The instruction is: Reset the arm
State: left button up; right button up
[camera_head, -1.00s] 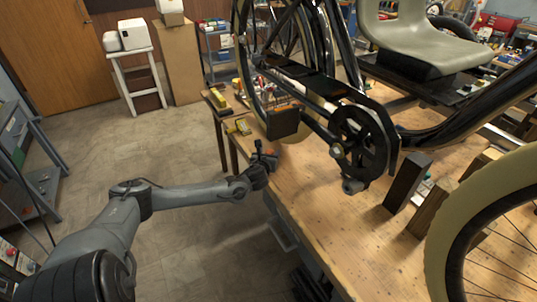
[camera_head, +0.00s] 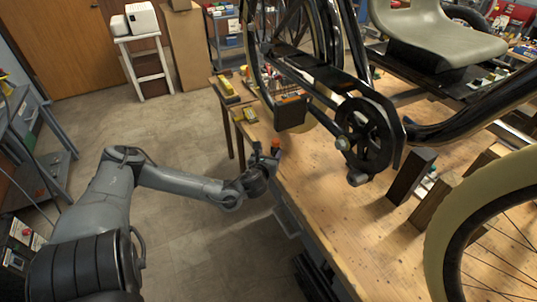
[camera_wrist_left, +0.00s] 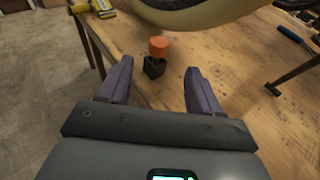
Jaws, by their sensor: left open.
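My left arm (camera_head: 180,182) reaches in from the left in the head view. Its gripper (camera_head: 274,158) is at the left edge of the wooden workbench (camera_head: 310,190). In the left wrist view the left gripper (camera_wrist_left: 155,85) has its two fingers wide apart with nothing held between them. A small black block with an orange cap (camera_wrist_left: 157,57) stands on the bench just beyond the fingertips. The orange cap (camera_head: 275,144) also shows beside the gripper in the head view. My right gripper is not in view.
The trike frame with its chainring (camera_head: 367,135) stands over the bench, right of the gripper. A tan tyre (camera_head: 450,215) is at the right. Yellow tools (camera_head: 226,88) lie at the bench's far end. Open floor (camera_head: 170,130) lies left of the bench.

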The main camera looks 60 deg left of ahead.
pick_arm(q)
jog(key=shift+s+d+r, duration=0.1)
jog(key=shift+s+d, duration=0.2)
